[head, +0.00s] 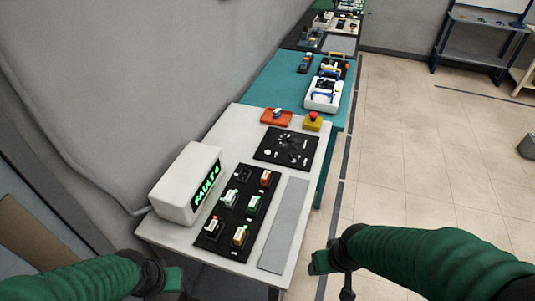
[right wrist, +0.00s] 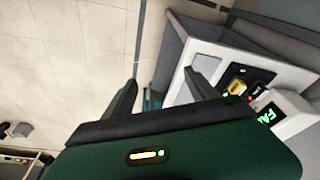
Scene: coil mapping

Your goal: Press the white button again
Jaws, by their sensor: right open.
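An orange-red base (head: 276,118) with a small white and blue piece (head: 277,112) on top stands at the far end of the white table; I cannot tell whether this piece is the white button. My right gripper (head: 330,265) is off the table's right side, near its front. In the right wrist view its two fingers are apart with nothing between them (right wrist: 165,88). Neither gripper touches the base.
A yellow box with a red button (head: 313,121) stands right of the orange-red base. The white table (head: 218,140) also bears a white display box (head: 183,180) with green "FAULT" text, a black board with several coloured modules (head: 235,212), a black panel (head: 286,148) and a grey strip (head: 284,225).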

